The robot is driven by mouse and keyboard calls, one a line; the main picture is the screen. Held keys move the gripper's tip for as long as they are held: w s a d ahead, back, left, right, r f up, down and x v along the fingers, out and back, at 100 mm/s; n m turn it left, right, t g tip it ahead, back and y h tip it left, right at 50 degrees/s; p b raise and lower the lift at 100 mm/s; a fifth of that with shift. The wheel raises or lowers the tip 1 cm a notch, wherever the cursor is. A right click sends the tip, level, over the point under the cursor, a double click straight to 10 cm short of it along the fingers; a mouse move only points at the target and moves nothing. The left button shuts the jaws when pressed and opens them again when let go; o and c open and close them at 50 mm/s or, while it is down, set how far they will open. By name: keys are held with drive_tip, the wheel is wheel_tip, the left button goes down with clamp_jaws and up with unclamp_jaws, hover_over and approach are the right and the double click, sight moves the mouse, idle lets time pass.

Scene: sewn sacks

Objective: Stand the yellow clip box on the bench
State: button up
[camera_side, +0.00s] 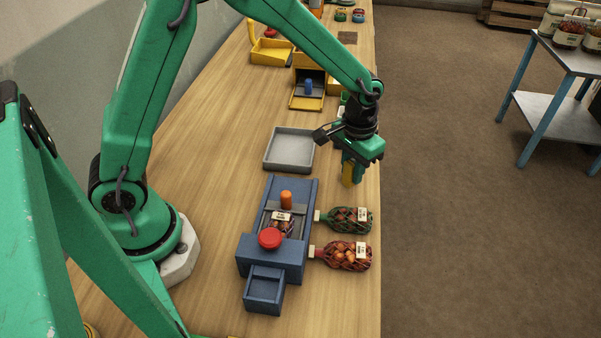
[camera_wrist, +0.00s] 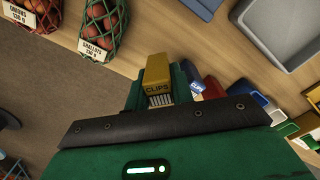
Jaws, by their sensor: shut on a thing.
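The yellow clip box (camera_wrist: 157,77), marked "CLIPS", is between the fingers of my gripper (camera_wrist: 160,92) in the wrist view. A row of pale clips shows at its near end. In the side view the yellow box (camera_side: 347,175) sticks out below my gripper (camera_side: 354,170), near the right edge of the wooden bench (camera_side: 345,300). My gripper is shut on the box. I cannot tell from these frames whether the box's lower end touches the bench.
A grey tray (camera_side: 290,149) lies left of my gripper. A blue sewing machine (camera_side: 276,228) with a red knob stands nearer. Two net sacks, a green one (camera_side: 348,220) and a red one (camera_side: 347,256), lie beside it. Coloured boxes (camera_wrist: 213,88) lie close by.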

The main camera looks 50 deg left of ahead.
sight(351, 181)
drive_tip(key=shift+f, duration=2)
drive_tip(key=shift+f, duration=0.15)
drive_tip(key=o, duration=1)
wheel_tip(351, 181, up, 12)
drive_tip(key=shift+f, duration=0.1)
drive_tip(key=shift+r, duration=0.3)
